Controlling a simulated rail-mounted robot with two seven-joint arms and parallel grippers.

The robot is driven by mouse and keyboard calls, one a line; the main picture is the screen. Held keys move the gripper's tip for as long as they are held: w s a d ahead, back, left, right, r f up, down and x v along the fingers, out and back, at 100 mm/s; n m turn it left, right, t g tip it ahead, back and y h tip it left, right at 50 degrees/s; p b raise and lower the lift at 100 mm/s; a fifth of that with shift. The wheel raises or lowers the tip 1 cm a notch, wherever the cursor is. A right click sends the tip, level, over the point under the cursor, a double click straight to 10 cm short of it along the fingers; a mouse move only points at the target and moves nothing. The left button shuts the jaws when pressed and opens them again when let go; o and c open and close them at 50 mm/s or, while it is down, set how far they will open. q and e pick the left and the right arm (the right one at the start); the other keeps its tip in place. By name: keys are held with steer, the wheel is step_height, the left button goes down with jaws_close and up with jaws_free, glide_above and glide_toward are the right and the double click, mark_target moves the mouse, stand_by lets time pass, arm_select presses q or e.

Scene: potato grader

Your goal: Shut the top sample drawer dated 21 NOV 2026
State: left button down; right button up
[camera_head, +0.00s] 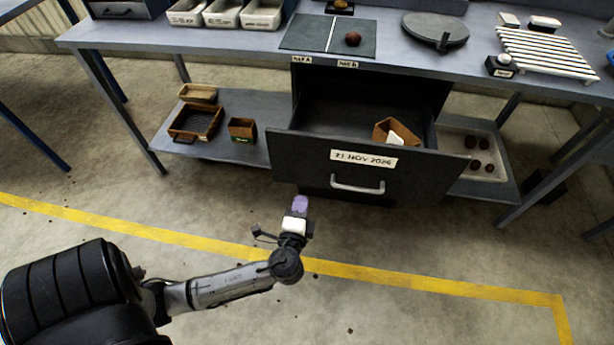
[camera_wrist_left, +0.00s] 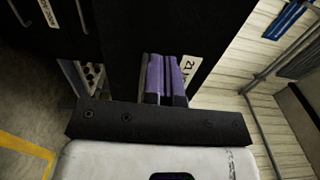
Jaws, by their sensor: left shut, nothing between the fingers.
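The dark top sample drawer (camera_head: 305,160) stands pulled out below the grey bench, its front bearing a "21 NOV 2026" label (camera_head: 363,160) and a metal bar handle (camera_head: 357,187). An open-topped brown box (camera_head: 382,129) with a white card lies inside it. My left gripper (camera_head: 299,203), with purple fingers, is in front of the drawer's left part, left of the handle. In the left wrist view its fingers (camera_wrist_left: 166,78) are shut and empty, before a dark panel; part of a label (camera_wrist_left: 188,70) shows beside them. Whether they touch the panel I cannot tell. My right gripper is not in view.
The bench top (camera_head: 240,42) holds a dark mat (camera_head: 310,33) with a potato, a round plate (camera_head: 436,27) and a slatted rack (camera_head: 545,52). The lower shelf (camera_head: 180,145) carries wooden boxes left of the drawer. A tray (camera_head: 455,150) with potatoes is at right. The floor in front is mostly clear.

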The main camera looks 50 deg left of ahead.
mark_target(309, 169)
arm_select(q)
steer(key=b+x, duration=0.2)
steer(key=x, duration=0.7)
steer(key=shift+w+a+b, duration=0.2)
steer(key=shift+a+b, duration=0.05)
steer(key=shift+b, duration=0.1)
